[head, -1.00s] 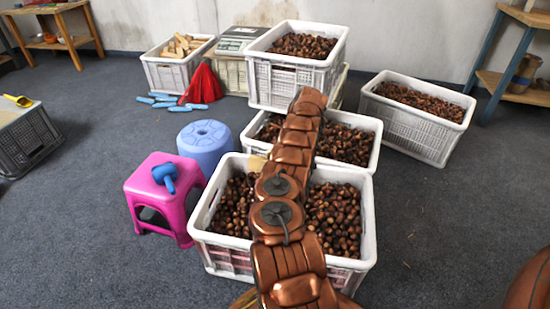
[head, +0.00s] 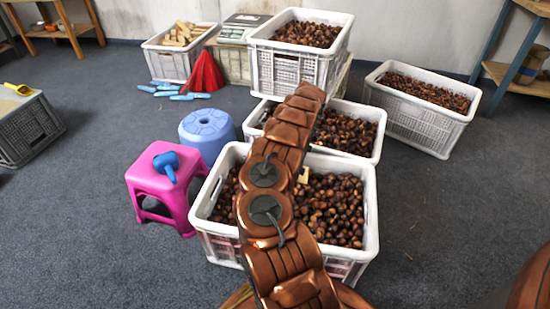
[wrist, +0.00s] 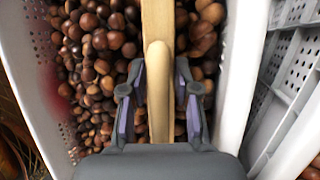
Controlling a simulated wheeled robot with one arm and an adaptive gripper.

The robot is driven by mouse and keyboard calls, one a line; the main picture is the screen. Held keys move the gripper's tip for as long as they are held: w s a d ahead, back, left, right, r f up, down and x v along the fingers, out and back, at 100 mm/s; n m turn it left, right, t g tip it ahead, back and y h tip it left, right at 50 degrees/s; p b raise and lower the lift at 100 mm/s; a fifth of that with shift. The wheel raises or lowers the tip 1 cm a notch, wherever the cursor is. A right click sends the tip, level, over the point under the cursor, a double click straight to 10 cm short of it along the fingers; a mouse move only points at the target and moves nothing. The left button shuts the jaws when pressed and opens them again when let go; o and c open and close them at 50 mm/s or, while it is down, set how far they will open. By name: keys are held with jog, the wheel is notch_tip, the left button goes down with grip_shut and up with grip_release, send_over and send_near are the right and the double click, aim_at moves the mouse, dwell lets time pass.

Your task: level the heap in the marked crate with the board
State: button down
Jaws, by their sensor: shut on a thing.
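The front white crate (head: 371,216) holds a heap of brown chestnuts (head: 338,212). Pinkish patches show low on its front wall. The wooden board (wrist: 157,20) lies over the chestnuts in the wrist view, its rounded handle toward me. My gripper (wrist: 159,100) is shut on the board's handle, one finger on each side. In the head view only a small pale part of the board (head: 304,174) shows beside my arm, over the crate's rear middle. My arm hides the gripper and part of the heap there. Chestnuts lie on both sides of the board.
Another chestnut crate (head: 378,135) stands right behind, with a stacked crate (head: 292,68) beyond and one at right (head: 412,128). Floor at right is clear.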

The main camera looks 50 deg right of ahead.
jog(key=shift+s+a+r+p, duration=0.2)
jog(key=shift+s+a+p, duration=0.15)
jog(key=shift+a, duration=0.35)
jog(key=shift+s+a+r+p, duration=0.15)
jog(key=shift+s+a+p, duration=0.15)
jog(key=shift+a, duration=0.4)
jog(key=shift+s+a+p, duration=0.3)
jog(key=shift+s+a, duration=0.4)
jog(key=shift+a, duration=0.55)
jog(key=shift+s+a+p, duration=0.25)
jog(key=shift+s+a, duration=0.5)
jog(key=shift+a, duration=0.5)
jog(key=shift+s+a+p, duration=0.3)
jog(key=shift+s+a, duration=0.4)
jog(key=shift+a, duration=0.55)
jog(key=s+a, duration=0.1)
jog(key=a, duration=0.2)
jog(key=s+a, duration=0.2)
jog(key=a, duration=0.1)
jog(key=s+a+b, duration=0.1)
jog(key=s+a, duration=0.1)
jog(key=a, duration=0.1)
jog(key=shift+s+a+f, duration=0.15)
jog(key=shift+a, duration=0.1)
notch_tip(320, 180, up, 10)
jog(key=p, duration=1)
jog(key=shift+d, duration=0.1)
